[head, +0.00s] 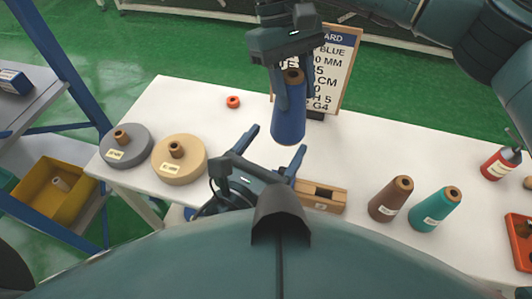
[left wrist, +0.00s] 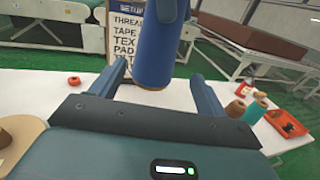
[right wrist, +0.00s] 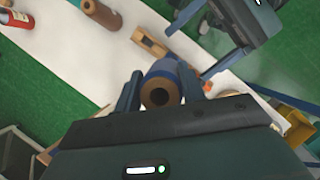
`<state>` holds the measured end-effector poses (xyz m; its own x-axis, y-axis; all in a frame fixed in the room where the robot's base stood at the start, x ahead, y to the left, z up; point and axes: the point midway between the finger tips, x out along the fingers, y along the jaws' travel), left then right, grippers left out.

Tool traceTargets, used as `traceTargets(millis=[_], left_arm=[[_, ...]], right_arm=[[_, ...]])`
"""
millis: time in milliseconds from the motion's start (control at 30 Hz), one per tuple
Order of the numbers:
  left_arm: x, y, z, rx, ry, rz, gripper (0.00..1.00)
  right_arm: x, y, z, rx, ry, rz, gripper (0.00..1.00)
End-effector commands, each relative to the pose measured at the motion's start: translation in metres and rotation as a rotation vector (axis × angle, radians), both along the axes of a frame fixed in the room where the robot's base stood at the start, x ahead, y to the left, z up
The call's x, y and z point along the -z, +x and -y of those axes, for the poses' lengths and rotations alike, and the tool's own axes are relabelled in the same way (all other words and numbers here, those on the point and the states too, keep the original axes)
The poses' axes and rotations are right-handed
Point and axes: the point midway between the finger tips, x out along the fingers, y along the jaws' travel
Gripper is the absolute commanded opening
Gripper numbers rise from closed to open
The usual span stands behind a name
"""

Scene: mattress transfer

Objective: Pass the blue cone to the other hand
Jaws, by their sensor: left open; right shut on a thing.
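The blue cone (head: 288,121) is upright and held by its top in my right gripper (head: 293,88), above the white table. Its brown tube end shows between the fingers in the right wrist view (right wrist: 160,91). My left gripper (head: 274,146) is open and empty, just below and in front of the cone. In the left wrist view the cone (left wrist: 158,50) hangs beyond and above the gap between the left fingers (left wrist: 157,82). I cannot tell whether the left fingers touch it.
On the white table (head: 365,150) are a grey spool (head: 138,150), a cream spool (head: 195,160), a red ring (head: 233,101), a brown cone (head: 386,203), a teal cone (head: 430,213) and a wooden block (head: 328,203). A sign (head: 345,70) stands behind the blue cone.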

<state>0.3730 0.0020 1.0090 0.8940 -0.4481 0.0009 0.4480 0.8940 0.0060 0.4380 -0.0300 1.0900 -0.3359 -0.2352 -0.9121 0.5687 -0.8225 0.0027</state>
Motion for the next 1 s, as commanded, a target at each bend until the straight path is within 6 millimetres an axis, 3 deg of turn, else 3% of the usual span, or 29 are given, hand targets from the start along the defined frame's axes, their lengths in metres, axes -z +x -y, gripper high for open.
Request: traceTargets(millis=[300,500,900,1000], left_arm=[[-0.002,0.056,0.028,0.0,-0.004,0.001,0.75],[0.0,0.077,0.038,-0.001,-0.004,-0.002,0.75],[0.0,0.084,0.042,0.0,-0.004,-0.003,0.75],[0.0,0.084,0.042,0.0,-0.004,-0.003,0.69]], right_arm=[[-0.001,0.0,0.0,0.0,0.0,0.0,0.0],[0.0,0.0,0.0,0.0,0.0,0.0,0.0],[-0.001,0.0,0.0,0.0,0.001,0.001,0.0],[0.0,0.0,0.0,0.0,0.001,0.001,0.0]])
